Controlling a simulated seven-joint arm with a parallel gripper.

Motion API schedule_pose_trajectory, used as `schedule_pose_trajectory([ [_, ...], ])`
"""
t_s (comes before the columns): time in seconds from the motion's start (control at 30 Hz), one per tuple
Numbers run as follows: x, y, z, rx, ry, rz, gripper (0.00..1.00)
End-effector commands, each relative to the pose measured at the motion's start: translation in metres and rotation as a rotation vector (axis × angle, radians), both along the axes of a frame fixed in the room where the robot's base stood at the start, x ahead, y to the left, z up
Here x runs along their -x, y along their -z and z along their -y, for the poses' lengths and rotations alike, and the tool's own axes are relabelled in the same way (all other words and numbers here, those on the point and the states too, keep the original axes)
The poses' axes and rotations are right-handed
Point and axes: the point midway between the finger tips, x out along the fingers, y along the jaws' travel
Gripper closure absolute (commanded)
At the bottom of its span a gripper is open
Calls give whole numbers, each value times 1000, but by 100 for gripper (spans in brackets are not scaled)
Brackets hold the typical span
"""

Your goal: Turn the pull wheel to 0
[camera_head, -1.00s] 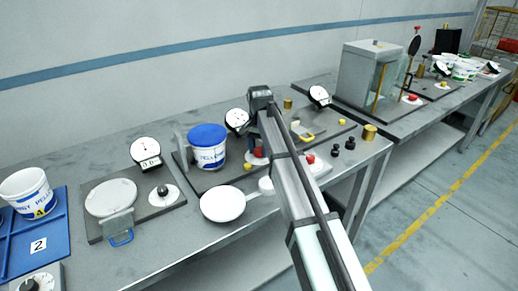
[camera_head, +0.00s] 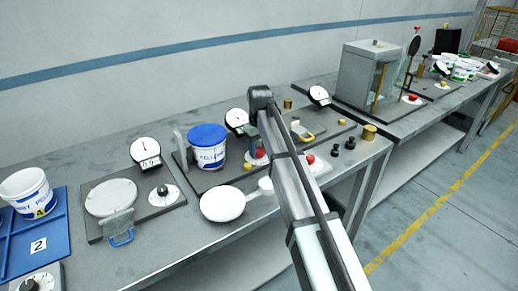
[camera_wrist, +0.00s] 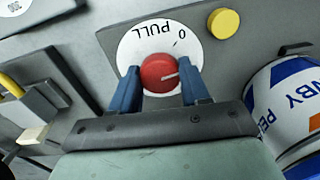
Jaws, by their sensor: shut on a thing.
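The pull wheel is a red knob (camera_wrist: 158,73) on a round white plate (camera_wrist: 130,50) in the wrist view. The plate carries the word PULL and a 0, upside down in this picture. A white pointer line on the knob runs from its middle to the right and slightly up. My gripper (camera_wrist: 161,90) has its two blue fingers on either side of the knob, shut on it. In the head view, the red knob (camera_head: 260,152) shows beside my arm, which hides the gripper.
A yellow knob (camera_wrist: 224,22) sits close by on the same grey base. A white tub with a blue lid (camera_head: 207,146) stands to the left in the head view. A round dial (camera_head: 236,118) stands behind. A white pan (camera_head: 222,204) lies in front.

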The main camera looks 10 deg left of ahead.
Motion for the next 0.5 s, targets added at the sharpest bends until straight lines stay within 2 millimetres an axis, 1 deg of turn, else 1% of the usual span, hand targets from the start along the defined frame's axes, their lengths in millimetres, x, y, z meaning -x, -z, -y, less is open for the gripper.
schedule_pose_trajectory([
  [0.2, 0, 0, 0, 0, -201, 0, 85],
  [0.5, 0, 0, 0, 0, -433, 0, 85],
])
